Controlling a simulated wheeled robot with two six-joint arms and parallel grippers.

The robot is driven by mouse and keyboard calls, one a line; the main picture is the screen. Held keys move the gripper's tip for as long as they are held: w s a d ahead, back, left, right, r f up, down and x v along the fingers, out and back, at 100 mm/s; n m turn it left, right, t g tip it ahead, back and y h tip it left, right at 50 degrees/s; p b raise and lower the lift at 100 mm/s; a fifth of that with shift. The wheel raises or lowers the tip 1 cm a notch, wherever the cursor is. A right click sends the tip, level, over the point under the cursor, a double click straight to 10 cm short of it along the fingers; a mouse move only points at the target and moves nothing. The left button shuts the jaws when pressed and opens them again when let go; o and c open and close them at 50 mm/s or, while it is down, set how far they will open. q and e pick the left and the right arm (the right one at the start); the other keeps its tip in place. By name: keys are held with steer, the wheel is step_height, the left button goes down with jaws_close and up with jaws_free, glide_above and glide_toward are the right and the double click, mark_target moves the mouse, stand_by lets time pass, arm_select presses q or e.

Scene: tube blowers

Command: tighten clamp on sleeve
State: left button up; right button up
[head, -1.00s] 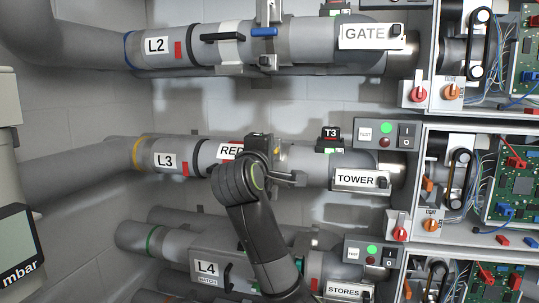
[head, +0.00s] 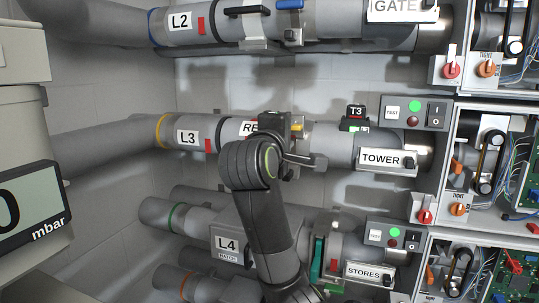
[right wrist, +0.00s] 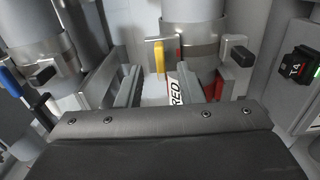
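The clamp's yellow lever (head: 296,127) shows just right of my wrist. In the right wrist view the clamp is a metal band (right wrist: 190,47) around the grey pipe, with the yellow lever (right wrist: 160,58) on its left and a black knob (right wrist: 238,54) on its right. The RED label (right wrist: 178,92) lies below the band. My right gripper (right wrist: 172,88) looks open, its fingers apart near the label. My left gripper is out of view.
The L2 pipe (head: 220,23) with a blue lever (head: 290,5) runs above, the L4 pipe (head: 213,214) below. Control cabinets (head: 470,150) stand at right. A mbar gauge (head: 30,205) is at left. A T4 box (right wrist: 299,65) is right of the wrist view.

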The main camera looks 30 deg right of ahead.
steer(key=b+v, duration=0.3)
steer(key=v, duration=0.9)
steer(key=shift+s+a+b, duration=0.15)
steer(key=shift+s+b, duration=0.05)
steer(key=shift+b, duration=0.1)
